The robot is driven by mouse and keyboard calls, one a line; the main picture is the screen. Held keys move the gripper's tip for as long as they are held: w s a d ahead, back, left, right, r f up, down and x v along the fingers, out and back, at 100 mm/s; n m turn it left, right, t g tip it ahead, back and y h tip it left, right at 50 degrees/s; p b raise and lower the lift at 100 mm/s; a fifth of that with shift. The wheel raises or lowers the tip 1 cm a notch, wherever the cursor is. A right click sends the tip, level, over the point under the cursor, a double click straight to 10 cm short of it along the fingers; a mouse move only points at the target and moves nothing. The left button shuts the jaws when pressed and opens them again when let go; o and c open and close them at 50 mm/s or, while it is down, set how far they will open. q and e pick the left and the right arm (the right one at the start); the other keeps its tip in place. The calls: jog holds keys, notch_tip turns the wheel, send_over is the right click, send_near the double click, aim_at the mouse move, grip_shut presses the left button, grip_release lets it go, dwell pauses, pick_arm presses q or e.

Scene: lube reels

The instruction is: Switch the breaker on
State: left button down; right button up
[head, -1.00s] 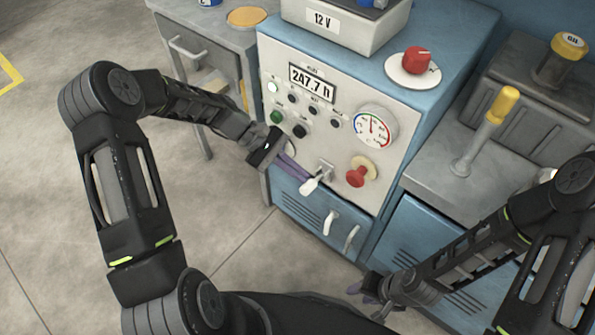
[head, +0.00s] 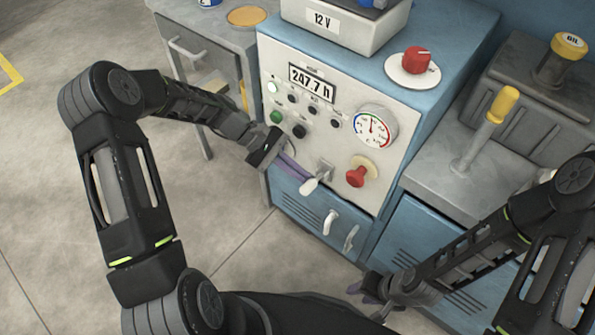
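The breaker appears to be the lever switch (head: 316,180) low on the white front panel (head: 345,150) of the blue cabinet. Its pale handle points down and to the left. My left gripper (head: 301,176) is at the panel, with its purple fingers reaching right toward the lever. The fingertips are beside the handle; I cannot tell whether they touch it or how far apart they are. My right gripper (head: 366,289) is low in front of the blue cabinets, away from the panel, and its finger gap is unclear.
A red mushroom button (head: 356,177) sits right of the lever, below a round gauge (head: 375,127). A red knob (head: 416,60) is on the cabinet top. White handles (head: 330,222) stick out below the panel. A yellow-tipped lever (head: 490,125) stands at right.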

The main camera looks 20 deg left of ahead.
pick_arm(q)
jog(key=shift+s+d+r, duration=0.15)
jog(key=shift+d+r, duration=0.15)
jog(key=shift+d, duration=0.15)
pick_arm(e)
jog(key=shift+r, duration=0.15)
pick_arm(q)
jog(key=shift+r+p, duration=0.7)
pick_arm(e)
jog(key=shift+r, duration=0.5)
pick_arm(q)
jog(key=shift+f, duration=0.1)
